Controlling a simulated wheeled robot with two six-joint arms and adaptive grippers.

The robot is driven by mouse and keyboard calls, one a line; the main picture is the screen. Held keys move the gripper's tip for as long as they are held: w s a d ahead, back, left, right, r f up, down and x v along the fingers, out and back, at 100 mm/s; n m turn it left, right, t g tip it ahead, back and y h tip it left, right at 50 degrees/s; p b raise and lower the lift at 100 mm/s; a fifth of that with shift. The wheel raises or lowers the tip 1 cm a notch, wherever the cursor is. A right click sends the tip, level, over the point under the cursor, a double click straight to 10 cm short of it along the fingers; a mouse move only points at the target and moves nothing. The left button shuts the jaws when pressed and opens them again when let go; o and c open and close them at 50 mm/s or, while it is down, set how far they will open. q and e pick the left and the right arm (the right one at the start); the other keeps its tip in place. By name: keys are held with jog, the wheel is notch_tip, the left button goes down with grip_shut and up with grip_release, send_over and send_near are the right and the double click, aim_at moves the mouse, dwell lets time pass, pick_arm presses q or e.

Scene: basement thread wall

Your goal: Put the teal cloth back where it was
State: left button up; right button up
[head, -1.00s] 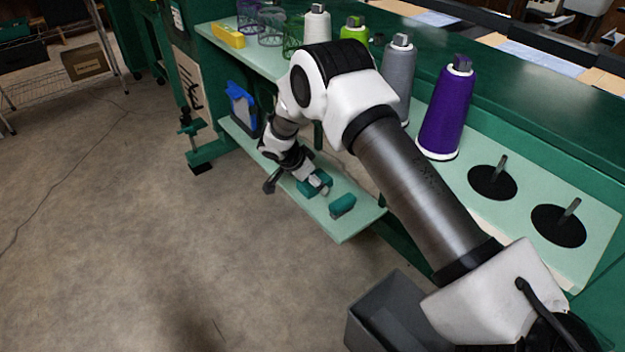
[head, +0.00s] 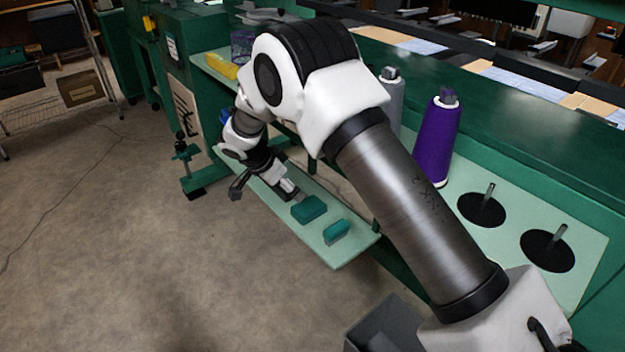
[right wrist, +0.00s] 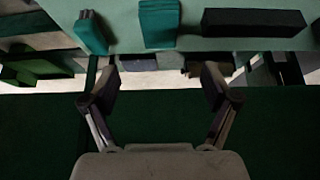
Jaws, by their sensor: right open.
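Two teal things lie on the pale green lower shelf (head: 342,256). The larger, a flat folded-looking teal block that may be the teal cloth (head: 309,209), sits just right of my right gripper. A smaller teal piece (head: 336,231) lies nearer the shelf's right end. In the right wrist view the larger one (right wrist: 158,22) is top centre and the smaller one (right wrist: 90,32) is left of it. My right gripper (right wrist: 158,84) is open and empty, apart from both; in the head view it (head: 266,189) is at the shelf's front edge. My left gripper is out of view.
A black block (right wrist: 253,22) lies right of the larger teal thing in the wrist view. The upper shelf holds a purple thread cone (head: 438,140), a grey cone (head: 391,100) and two bare spindles. A grey bin (head: 385,325) stands below. Open floor lies left.

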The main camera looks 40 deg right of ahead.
jog(key=s+a+f+n+y, duration=0.2)
jog(key=s+a+f+n, duration=0.15)
jog(key=s+f, duration=0.5)
jog(key=s+a+f+n+g+y, duration=0.1)
jog(key=s+a+f+n+y, duration=0.1)
jog(key=s+f+n, duration=0.45)
jog(key=s+a+f+n+y, duration=0.25)
jog(key=s+f, duration=0.55)
jog(key=s, duration=0.4)
jog(key=s+n, duration=0.4)
jog(key=s, duration=0.6)
notch_tip(320, 180, up, 14)
jog(key=p, duration=1.4)
jog(key=shift+r, duration=0.25)
jog(key=shift+d+h, duration=0.1)
jog(key=shift+h, duration=0.15)
